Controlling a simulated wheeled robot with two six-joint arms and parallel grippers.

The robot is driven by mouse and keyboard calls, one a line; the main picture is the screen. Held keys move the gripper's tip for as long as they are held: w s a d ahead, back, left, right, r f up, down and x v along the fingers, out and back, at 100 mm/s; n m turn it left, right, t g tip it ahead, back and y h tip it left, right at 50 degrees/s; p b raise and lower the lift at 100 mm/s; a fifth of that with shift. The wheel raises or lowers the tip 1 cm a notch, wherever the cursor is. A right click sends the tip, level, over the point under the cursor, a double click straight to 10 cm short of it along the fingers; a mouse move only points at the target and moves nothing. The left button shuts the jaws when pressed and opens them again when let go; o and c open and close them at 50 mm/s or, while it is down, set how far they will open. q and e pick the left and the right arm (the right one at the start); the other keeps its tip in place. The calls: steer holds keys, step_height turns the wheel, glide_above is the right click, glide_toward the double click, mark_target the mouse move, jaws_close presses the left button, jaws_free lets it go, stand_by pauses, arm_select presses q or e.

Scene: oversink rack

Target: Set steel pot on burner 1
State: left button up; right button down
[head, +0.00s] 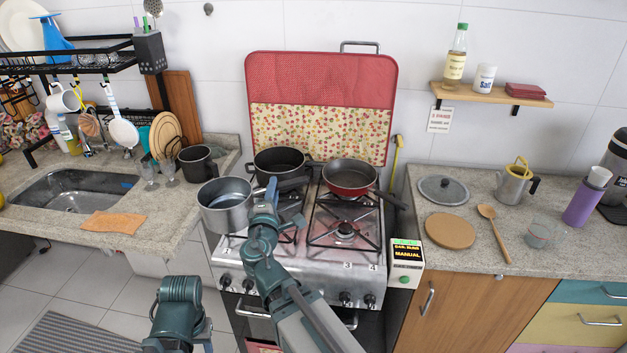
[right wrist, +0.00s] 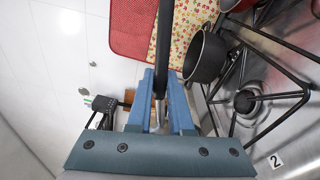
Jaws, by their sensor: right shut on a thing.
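The steel pot (head: 226,212) is in the head view, held at the left edge of the stove (head: 300,262), overlapping the counter edge and the front left burner area. It looks roughly upright and open-topped; any gap under it is hard to judge. My right gripper (head: 271,192) is shut on its dark handle, right of the pot's body. In the right wrist view the dark handle (right wrist: 171,35) runs up from between the blue fingers (right wrist: 161,100). A label "1" (head: 227,250) is on the stove front below the pot. My left gripper is not visible; only part of that arm shows.
A black pot (head: 279,161) stands on the back left burner and a red pan (head: 349,176) on the back right. The front right burner (head: 344,231) is bare. A red patterned board (head: 320,95) stands behind.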

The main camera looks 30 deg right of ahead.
steer(key=w+d+f+m+g+h+b, duration=0.3)
steer(key=w+d, duration=0.4)
steer(key=d, duration=0.4)
steer(key=shift+f+m+h+b, duration=0.3)
steer(key=shift+f+h+b, duration=0.45)
steer(key=shift+f+h, duration=0.1)
steer(key=shift+a, duration=0.1)
step_height(320, 180, down, 7)
steer(key=b, duration=0.6)
steer(key=shift+b, duration=0.4)
steer(key=shift+f+b, duration=0.4)
steer(key=shift+b, duration=0.1)
steer(key=c, duration=0.7)
jaws_free()
steer(key=shift+c, duration=0.2)
